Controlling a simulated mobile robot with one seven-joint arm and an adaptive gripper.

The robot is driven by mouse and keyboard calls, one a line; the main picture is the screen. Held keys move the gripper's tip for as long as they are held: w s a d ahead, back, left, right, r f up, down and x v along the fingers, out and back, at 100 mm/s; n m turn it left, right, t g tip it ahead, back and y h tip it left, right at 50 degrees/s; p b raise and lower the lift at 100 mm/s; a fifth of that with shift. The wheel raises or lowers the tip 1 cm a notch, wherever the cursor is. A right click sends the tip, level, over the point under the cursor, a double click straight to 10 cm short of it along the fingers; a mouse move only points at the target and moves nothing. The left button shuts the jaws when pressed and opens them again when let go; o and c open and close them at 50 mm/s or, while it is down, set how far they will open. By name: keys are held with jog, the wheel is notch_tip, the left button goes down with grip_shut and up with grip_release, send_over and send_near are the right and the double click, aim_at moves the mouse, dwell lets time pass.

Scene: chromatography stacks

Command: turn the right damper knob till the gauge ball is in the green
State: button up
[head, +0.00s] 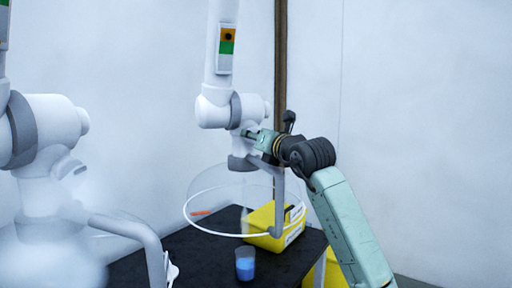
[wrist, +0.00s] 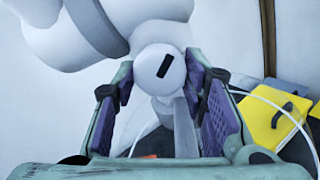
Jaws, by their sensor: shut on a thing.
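The right damper knob (wrist: 172,84) is a pale round disc with a black mark tilted a little clockwise from upright. In the wrist view it sits between the purple-padded fingers of my gripper (wrist: 161,73), which is shut on it. In the head view my gripper (head: 251,134) meets the right white arm at its lower joint and mostly hides the knob. The right gauge (head: 226,49) is on the upright tube above, orange on top and green below. Its dark ball (head: 229,35) is in the orange part, above the green.
A clear hood with a white rim (head: 187,222) hangs below the right arm. Under it, a black table (head: 205,262) holds a yellow bin (head: 262,229) and a cup of blue liquid (head: 245,264). Another white arm (head: 50,130) fills the left side. The right wall area is free.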

jog(key=o, duration=1.2)
jog(key=shift+c, duration=0.2)
jog(key=v, duration=1.2)
